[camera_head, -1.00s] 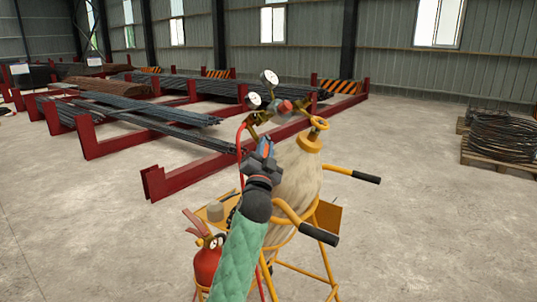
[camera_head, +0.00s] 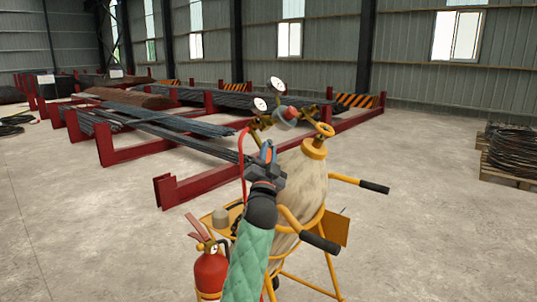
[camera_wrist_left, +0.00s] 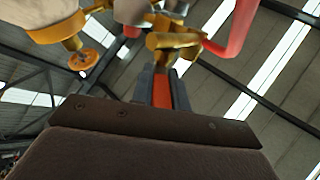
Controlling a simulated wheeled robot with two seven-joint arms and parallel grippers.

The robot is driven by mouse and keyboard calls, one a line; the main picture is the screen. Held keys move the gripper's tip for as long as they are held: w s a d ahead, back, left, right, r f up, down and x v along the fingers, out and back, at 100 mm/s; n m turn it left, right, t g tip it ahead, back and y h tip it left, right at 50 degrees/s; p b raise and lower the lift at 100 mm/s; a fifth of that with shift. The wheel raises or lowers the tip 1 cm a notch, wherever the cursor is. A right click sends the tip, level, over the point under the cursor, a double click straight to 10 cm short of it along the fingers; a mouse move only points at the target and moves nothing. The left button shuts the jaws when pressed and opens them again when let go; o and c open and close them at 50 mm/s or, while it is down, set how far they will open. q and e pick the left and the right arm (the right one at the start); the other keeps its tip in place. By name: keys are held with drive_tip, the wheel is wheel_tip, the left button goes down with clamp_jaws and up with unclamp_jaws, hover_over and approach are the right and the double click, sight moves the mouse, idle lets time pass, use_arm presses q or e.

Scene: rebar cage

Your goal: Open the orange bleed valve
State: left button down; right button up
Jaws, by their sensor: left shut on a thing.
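The orange bleed valve shows as an orange-red strip (camera_wrist_left: 162,92) below a brass fitting (camera_wrist_left: 175,42) in the left wrist view. My left gripper (camera_wrist_left: 163,88) is shut on this strip, with dark fingers on both sides of it. In the head view my left gripper (camera_head: 266,158) is at the near left side of the brass fittings, below the gauges (camera_head: 277,83). Only a small orange patch of the valve shows there, and the fingers hide most of it. The fittings sit by a tan cylinder (camera_head: 302,175) with a yellow cap. My right gripper is not in view.
The cylinder stands in a yellow cart (camera_head: 330,262) with black-gripped handles (camera_head: 374,187) sticking out right. A red fire extinguisher (camera_head: 210,272) is at its left. A red hose (camera_head: 241,160) runs beside my gripper.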

use_arm(q)
drive_tip(key=c, duration=1.4)
unclamp_jaws()
drive_tip(key=shift+d, duration=0.1)
drive_tip(key=shift+o, duration=0.2)
